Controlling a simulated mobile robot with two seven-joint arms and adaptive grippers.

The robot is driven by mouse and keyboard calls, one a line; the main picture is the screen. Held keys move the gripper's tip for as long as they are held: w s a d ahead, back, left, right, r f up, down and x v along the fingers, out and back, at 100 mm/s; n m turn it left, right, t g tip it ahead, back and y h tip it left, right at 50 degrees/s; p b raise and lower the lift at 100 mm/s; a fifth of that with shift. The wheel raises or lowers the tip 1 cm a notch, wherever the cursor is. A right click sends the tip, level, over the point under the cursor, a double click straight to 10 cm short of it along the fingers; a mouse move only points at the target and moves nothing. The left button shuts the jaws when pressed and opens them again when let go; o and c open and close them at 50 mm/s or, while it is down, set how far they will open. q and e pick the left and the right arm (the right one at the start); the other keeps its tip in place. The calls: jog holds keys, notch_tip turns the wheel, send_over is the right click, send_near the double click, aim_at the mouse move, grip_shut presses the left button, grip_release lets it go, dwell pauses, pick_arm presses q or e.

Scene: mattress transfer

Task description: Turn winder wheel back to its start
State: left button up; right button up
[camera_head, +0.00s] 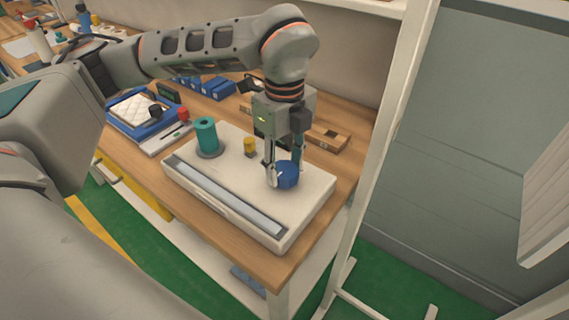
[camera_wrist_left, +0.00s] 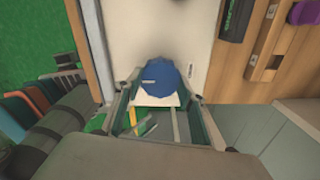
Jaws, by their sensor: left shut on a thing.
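The winder wheel (camera_head: 288,176) is a blue knob on the right part of a white flat box (camera_head: 232,165) on the wooden bench. My left gripper (camera_head: 284,174) points down onto it and is shut on it, with the fingers at its sides. The blue wheel also shows in the left wrist view (camera_wrist_left: 161,78), between my fingers near the picture's middle. A small part of the wheel is hidden by a finger in the head view. My right gripper is not in view.
A teal spool (camera_head: 206,136) and a small yellow cylinder (camera_head: 249,146) stand on the box. A blue tray (camera_head: 118,122) with a white quilted piece lies farther left. A white post (camera_head: 392,110) rises right of the bench. The floor beyond is green.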

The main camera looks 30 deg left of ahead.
aim_at(285, 170)
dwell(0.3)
pick_arm(q)
jog(key=o, duration=1.1)
jog(key=shift+r, duration=0.15)
notch_tip(285, 170, up, 12)
